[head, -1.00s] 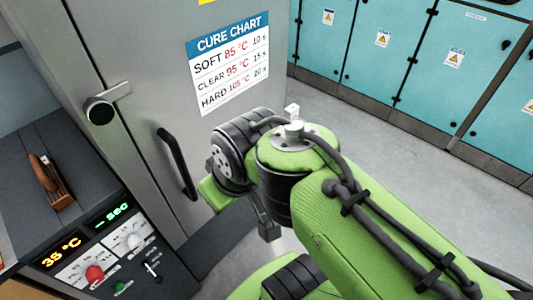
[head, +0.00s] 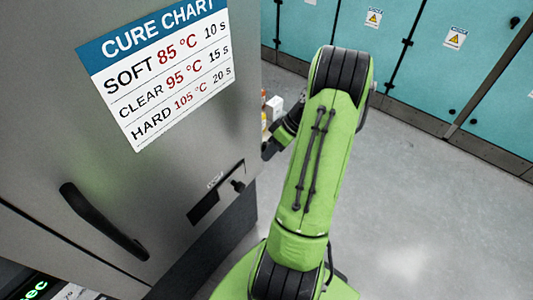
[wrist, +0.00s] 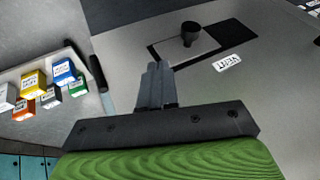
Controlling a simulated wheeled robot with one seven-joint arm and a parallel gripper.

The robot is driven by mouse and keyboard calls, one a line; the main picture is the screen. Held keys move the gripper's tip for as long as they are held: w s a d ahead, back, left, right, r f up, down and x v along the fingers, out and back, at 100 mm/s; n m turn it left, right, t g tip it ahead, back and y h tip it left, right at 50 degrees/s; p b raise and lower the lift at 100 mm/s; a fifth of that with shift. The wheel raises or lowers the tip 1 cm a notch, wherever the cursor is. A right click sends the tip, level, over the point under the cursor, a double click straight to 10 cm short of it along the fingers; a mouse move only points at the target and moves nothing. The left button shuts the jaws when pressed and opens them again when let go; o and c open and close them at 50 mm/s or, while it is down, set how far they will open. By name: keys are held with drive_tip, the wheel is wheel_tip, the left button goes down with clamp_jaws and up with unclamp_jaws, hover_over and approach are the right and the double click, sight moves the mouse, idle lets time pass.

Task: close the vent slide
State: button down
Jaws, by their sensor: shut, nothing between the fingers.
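The vent slide (wrist: 180,52) is a grey plate with a black knob (wrist: 190,34) in a dark slot on the grey cabinet face. Dark opening (wrist: 232,32) shows on the slot's right side in the wrist view. In the head view the slot (head: 204,208) is dark on its left, with the knob (head: 238,186) at its right end. A VENT label (wrist: 229,63) sits beside the slot. My gripper (wrist: 157,72) is shut and empty, its tips close to the slide plate in the picture; I cannot tell whether they touch. In the head view the fingers are hidden.
The grey cabinet has a black door handle (head: 103,222) and a cure chart (head: 165,75). Several small coloured boxes (wrist: 63,70) stand on a shelf left in the wrist view. Teal lockers (head: 420,65) line the back. The grey floor (head: 430,220) at right is clear.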

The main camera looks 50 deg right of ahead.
sight(236, 185)
drive_tip(key=w+a+f+b, duration=0.2)
drive_tip(key=a+f, duration=0.4)
drive_tip(key=shift+a+f+b, duration=0.15)
drive_tip(key=shift+a+b, duration=0.2)
drive_tip(key=shift+w, duration=0.1)
